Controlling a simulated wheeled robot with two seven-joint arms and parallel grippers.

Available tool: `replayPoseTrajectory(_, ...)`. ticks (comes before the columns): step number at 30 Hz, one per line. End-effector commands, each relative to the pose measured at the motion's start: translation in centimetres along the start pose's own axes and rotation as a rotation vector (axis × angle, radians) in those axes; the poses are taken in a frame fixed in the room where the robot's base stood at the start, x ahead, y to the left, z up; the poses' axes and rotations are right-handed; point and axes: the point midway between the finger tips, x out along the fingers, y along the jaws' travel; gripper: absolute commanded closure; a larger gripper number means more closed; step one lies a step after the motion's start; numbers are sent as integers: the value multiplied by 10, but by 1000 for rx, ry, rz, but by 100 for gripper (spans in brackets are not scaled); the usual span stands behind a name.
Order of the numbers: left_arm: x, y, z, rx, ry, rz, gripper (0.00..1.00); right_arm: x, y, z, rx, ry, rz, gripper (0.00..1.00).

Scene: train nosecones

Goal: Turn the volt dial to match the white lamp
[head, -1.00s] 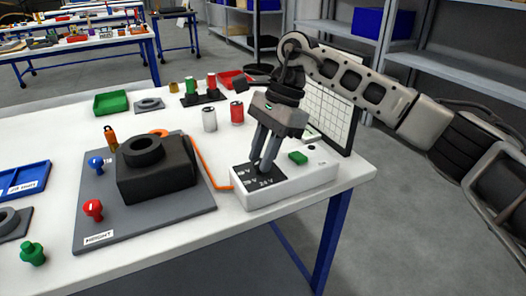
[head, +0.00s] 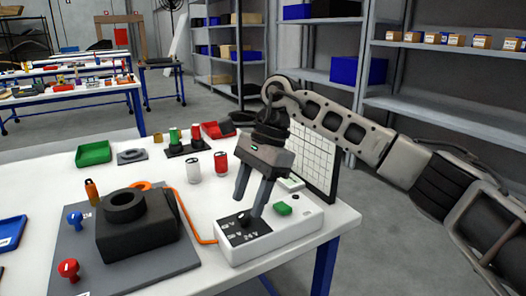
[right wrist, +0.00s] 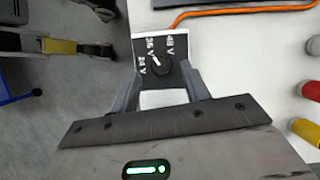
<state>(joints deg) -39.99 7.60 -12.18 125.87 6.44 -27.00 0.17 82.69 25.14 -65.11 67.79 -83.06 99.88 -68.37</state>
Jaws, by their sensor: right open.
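The volt dial (head: 243,219) is a black knob on the black panel of a white box at the table's right end. In the right wrist view the dial (right wrist: 161,65) has a white pointer aimed up-left, roughly at the middle of three voltage labels; 24 V is at the left. My right gripper (head: 249,203) is open above the panel, its fingers spread to either side of the dial and holding nothing. A white cylinder (head: 193,170) stands behind the box; I cannot tell whether it is the white lamp. My left gripper is not in view.
A red cylinder (head: 221,167) stands beside the white one. A green button (head: 283,208) is on the box. An orange cable (head: 191,222) runs to the box from the grey board (head: 75,250) with a black block (head: 140,240). A calendar-like panel (head: 313,160) stands behind.

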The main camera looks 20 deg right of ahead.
Motion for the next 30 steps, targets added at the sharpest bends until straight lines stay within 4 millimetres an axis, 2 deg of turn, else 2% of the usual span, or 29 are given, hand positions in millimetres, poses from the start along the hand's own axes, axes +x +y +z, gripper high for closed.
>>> replayPoseTrajectory(9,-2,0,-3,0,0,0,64,-80,-1,1,1,0,-5,54)
replayPoseTrajectory(15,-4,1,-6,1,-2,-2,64,-118,0,2,-1,-1,-3,54)
replayPoseTrajectory(21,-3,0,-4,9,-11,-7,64,-136,0,1,-1,0,-1,54)
replayPoseTrajectory(30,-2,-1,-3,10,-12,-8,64,-137,0,0,-1,0,-1,54)
